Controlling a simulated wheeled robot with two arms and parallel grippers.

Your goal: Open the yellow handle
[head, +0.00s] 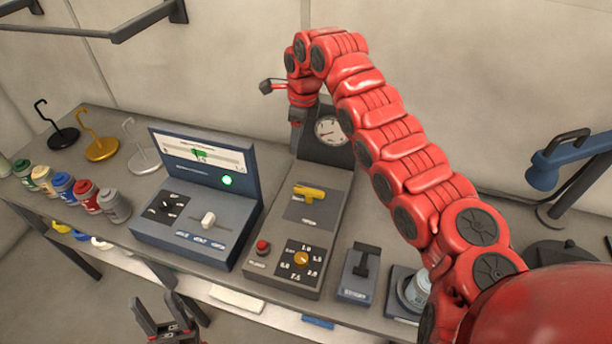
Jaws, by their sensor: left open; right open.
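The yellow handle (309,192) is a short lever on the sloped top of the middle grey console (328,237). It lies roughly crosswise, above a small label. My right gripper (297,118) hangs beyond the handle, beside the round gauge (330,129) at the console's back. It is open, though its fingers are small and partly hidden here. It is apart from the handle. My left gripper (160,308) is open and empty at the bottom of the view, in front of the bench and well away from the handle.
A blue-grey console (197,215) with a slider and lit green lamp stands left. The middle console also has a red button (262,247) and a yellow dial (301,258). Cans and hooks fill the left end; a blue lamp (567,163) stands right.

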